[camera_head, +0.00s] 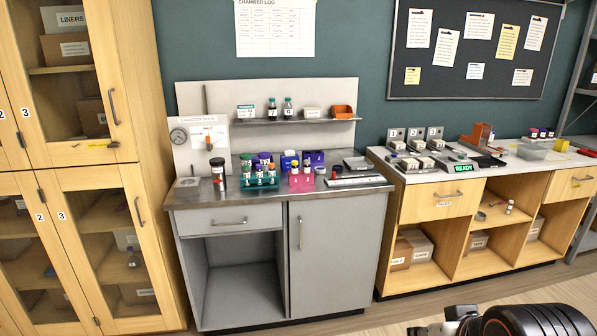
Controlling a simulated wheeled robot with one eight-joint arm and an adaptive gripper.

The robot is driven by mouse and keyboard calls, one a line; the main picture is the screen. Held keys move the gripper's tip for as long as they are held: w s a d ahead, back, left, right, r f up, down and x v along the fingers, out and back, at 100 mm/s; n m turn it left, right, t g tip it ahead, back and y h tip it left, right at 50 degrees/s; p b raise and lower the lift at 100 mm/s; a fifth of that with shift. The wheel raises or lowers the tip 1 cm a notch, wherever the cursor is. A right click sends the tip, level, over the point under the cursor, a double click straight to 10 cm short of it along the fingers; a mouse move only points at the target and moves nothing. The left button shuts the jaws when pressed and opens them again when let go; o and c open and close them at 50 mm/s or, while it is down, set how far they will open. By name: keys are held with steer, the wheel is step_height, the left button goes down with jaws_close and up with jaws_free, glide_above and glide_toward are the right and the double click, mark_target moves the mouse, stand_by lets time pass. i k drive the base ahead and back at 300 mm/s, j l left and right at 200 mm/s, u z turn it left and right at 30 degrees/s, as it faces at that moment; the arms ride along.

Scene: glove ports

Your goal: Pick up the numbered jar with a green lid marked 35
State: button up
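A small jar with a green lid (246,160) stands at the back of the grey bench, behind the teal rack (262,184). Its number is too small to read. The teal rack holds several small vials, some with greenish lids. I cannot tell which jar is marked 35. My gripper (450,322) shows only in part at the bottom right, low in front of the benches and far from the jars. Its fingertips cannot be made out.
A pink rack (301,181), purple-lidded jars (264,158) and a black-lidded jar (218,173) crowd the grey bench (232,201). A wooden bench (427,178) with numbered pads and a READY sign stands to the right. Glass-door cabinets (72,170) are at left. The floor in front is clear.

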mark_target(245, 158)
steer(key=i+u, duration=0.1)
steer(key=i, duration=0.6)
steer(key=i+l+u, duration=0.1)
steer(key=i, duration=0.6)
steer(key=i+l+u, duration=0.1)
steer(key=i+l, duration=0.15)
steer(key=i, duration=0.5)
steer(key=i+u, duration=0.25)
steer(key=i, duration=0.15)
steer(key=i+l+u, duration=0.25)
steer(key=i+j, duration=0.1)
steer(key=j, duration=0.2)
steer(key=i+j, duration=0.1)
steer(key=j, duration=0.25)
